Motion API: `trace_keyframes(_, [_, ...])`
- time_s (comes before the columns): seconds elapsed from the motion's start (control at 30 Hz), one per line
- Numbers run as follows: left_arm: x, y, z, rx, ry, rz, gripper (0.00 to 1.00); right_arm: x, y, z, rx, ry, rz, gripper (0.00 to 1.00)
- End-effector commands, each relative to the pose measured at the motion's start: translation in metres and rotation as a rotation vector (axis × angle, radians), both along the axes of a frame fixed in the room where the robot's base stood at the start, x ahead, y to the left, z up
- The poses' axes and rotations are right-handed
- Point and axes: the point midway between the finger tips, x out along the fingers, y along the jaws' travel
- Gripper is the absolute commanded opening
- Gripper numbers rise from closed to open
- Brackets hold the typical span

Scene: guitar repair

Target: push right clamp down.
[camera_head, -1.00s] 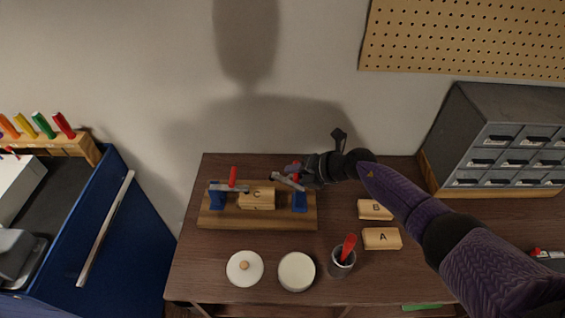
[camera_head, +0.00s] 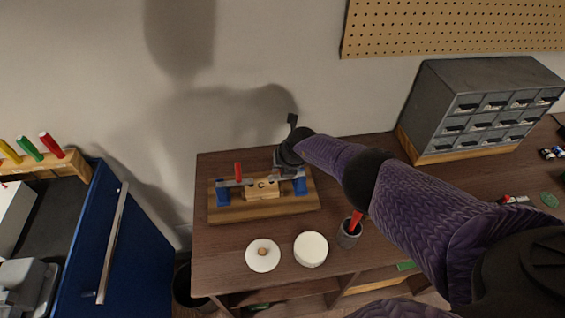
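The wooden fixture board (camera_head: 235,213) lies on the table with two blue clamps on it. The right clamp (camera_head: 299,186) is at the board's right end, partly hidden by my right gripper (camera_head: 283,165), which is at its top. Whether the fingers are open or shut is hidden behind the wrist. The left clamp (camera_head: 222,193) has an upright red handle (camera_head: 238,171) and a grey bar. A wooden block marked C (camera_head: 263,189) sits between the clamps, with grey bars over it. My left gripper is not in view.
A white lid (camera_head: 263,256), a white round jar (camera_head: 311,249) and a grey cup with a red-handled tool (camera_head: 348,236) stand in front of the board. A grey drawer cabinet (camera_head: 485,105) stands at right. A blue tool cart (camera_head: 130,235) is at left.

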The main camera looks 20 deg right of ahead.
Motion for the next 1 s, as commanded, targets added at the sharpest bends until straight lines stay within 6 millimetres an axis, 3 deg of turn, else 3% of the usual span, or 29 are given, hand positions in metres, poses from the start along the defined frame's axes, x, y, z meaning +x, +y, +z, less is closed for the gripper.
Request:
trace_keyframes(0.5, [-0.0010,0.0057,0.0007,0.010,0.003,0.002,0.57,-0.0003,0.0017,-0.0016,-0.012,0.006,0.000,0.00])
trace_keyframes(0.53, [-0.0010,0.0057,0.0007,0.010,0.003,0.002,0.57,-0.0003,0.0017,-0.0016,-0.012,0.006,0.000,0.30])
trace_keyframes(0.67, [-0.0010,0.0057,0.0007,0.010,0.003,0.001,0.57,-0.0002,0.0013,-0.0015,-0.013,0.005,0.000,0.57])
trace_keyframes(1.0, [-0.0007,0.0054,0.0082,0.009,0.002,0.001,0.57,-0.0014,0.0003,0.0048,-0.014,0.004,-0.001,0.58])
